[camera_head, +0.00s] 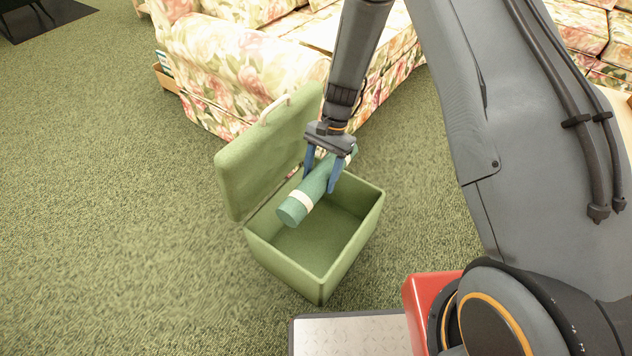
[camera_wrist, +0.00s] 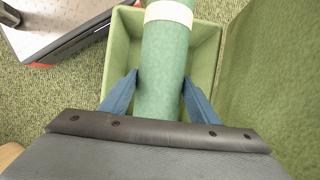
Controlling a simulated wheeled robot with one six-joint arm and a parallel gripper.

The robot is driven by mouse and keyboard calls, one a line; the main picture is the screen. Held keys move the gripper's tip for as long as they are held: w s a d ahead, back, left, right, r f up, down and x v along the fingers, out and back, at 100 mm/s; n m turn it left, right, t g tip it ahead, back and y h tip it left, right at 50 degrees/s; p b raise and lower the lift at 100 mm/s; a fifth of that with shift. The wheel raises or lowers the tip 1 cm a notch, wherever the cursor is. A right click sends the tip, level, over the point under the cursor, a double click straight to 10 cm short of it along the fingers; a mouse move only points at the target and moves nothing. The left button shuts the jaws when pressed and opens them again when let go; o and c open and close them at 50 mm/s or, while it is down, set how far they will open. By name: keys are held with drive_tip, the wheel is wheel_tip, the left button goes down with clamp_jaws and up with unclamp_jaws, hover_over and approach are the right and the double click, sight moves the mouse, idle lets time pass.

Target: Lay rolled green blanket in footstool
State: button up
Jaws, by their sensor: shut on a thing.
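The rolled green blanket (camera_head: 315,188) has pale bands near its ends. My gripper (camera_head: 322,180) is shut on it around its middle, with one blue finger on each side. The blanket is over the mouth of the green footstool (camera_head: 350,262), whose lid (camera_head: 262,160) is tilted open on the left. The footstool's inside looks empty. In the wrist view the blanket (camera_wrist: 165,65) lies between the blue fingers (camera_wrist: 158,90), above the open box of the footstool (camera_wrist: 207,45). How far it is above the bottom I cannot tell exactly.
A floral sofa (camera_head: 235,60) stands behind the footstool. Green carpet (camera_head: 110,220) is clear to the left. My own base is at the lower right, close to the footstool.

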drive_tip(key=shift+w+a+f, duration=0.2)
drive_tip(key=shift+a+f, duration=0.05)
drive_tip(key=shift+a, duration=0.15)
drive_tip(key=shift+f+b, duration=0.3)
drive_tip(key=shift+b, duration=0.15)
wheel_tip(320, 180, down, 33)
drive_tip(key=b, duration=2.5)
drive_tip(key=o, duration=1.3)
drive_tip(key=p+v, duration=0.3)
drive_tip(key=v, duration=0.4)
drive_tip(key=shift+w+d+r, duration=0.15)
drive_tip(key=shift+w+r, duration=0.05)
drive_tip(key=shift+r, duration=0.15)
